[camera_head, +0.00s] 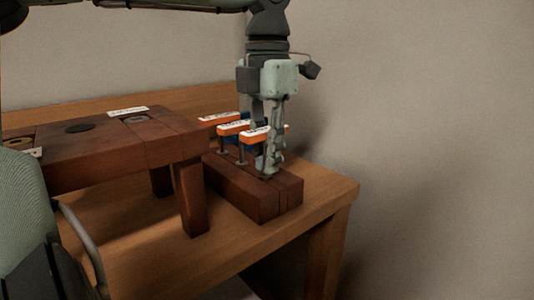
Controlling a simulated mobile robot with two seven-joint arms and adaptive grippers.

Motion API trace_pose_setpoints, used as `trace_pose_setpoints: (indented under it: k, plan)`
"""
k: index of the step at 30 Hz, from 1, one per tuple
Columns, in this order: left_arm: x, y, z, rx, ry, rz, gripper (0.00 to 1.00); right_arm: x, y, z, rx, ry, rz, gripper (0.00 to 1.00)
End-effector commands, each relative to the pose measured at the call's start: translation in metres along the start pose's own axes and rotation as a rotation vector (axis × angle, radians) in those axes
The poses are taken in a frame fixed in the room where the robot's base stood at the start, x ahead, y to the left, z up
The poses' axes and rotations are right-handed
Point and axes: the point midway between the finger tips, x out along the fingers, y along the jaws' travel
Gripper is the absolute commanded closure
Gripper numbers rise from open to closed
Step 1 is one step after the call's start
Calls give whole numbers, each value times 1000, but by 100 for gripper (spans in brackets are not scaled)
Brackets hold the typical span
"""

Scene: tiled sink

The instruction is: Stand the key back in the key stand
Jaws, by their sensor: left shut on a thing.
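The key stand (255,203) is a low dark-wood block near the right end of the wooden table. Two keys with orange-and-white handles, a rear one (219,118) and a middle one (233,128), stand upright at it on thin dark shafts. My left gripper (268,168) points straight down over the right part of the stand, its fingertips close to the block's top. It is shut on the nearest key (254,136), whose orange-and-white handle shows left of the fingers. The fingers hide that key's shaft, so I cannot tell whether it sits in the stand. My right gripper is not in view.
A raised dark-wood bench (100,150) with round inserts and white labels stands left of the stand, close to it. The wooden table (315,190) has a narrow free strip at right, then its edge. A plain wall (420,100) lies behind.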

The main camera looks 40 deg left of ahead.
Motion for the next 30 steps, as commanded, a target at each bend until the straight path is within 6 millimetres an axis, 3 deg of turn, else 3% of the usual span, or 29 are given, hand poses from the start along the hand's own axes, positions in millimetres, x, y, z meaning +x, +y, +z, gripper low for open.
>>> trace_pose_setpoints:
  k: [5, 6, 12, 23, 30]
  plan:
    - [6, 0, 0, 0, 0, 0, 100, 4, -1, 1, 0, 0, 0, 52]
    - [5, 0, 0, 0, 0, 0, 82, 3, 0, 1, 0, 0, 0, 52]
    - [4, 0, 0, 0, 0, 0, 58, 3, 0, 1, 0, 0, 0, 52]
    - [-1, 0, 0, -1, 0, 1, 58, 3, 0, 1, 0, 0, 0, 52]
    - [-43, 1, 1, -3, -2, 3, 58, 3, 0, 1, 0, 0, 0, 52]
